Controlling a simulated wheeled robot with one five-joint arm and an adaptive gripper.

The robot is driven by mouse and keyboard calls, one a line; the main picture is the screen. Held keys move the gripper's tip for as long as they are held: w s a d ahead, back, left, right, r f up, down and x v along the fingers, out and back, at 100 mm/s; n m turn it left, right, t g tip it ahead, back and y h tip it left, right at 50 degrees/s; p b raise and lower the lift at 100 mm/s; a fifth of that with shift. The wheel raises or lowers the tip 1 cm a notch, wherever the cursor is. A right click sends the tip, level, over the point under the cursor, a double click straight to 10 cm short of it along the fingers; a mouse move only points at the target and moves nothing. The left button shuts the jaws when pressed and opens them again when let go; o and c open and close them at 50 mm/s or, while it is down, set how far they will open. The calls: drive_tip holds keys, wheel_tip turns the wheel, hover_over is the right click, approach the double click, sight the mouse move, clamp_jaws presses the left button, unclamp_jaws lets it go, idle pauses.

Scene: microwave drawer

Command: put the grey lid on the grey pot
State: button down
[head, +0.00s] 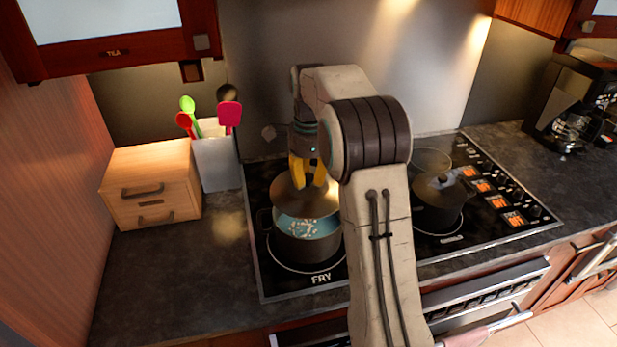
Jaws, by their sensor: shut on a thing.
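My gripper (308,176), with yellow fingers, is shut on the grey lid (300,201) at its top. The lid is over the back part of the grey pot (306,250) and looks slightly raised. The pot stands on the front left burner marked FRY. Its front opening shows pale blue contents with white bits. Whether the lid touches the pot's back rim cannot be told. The lid's knob is hidden by the fingers.
A second dark pot with a lid (437,196) stands on the right of the stove (480,228). A white utensil holder (216,160) and a wooden drawer box (152,183) stand at the left. A coffee maker (572,102) is at the far right. The counter at the front left is clear.

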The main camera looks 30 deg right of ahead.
drive_tip(key=shift+f, duration=0.15)
drive_tip(key=shift+f+b, duration=1.9)
drive_tip(key=shift+f, duration=0.8)
drive_tip(key=shift+f, duration=0.5)
idle(1.1)
drive_tip(key=shift+c, duration=2.3)
unclamp_jaws()
drive_tip(key=shift+r, duration=0.15)
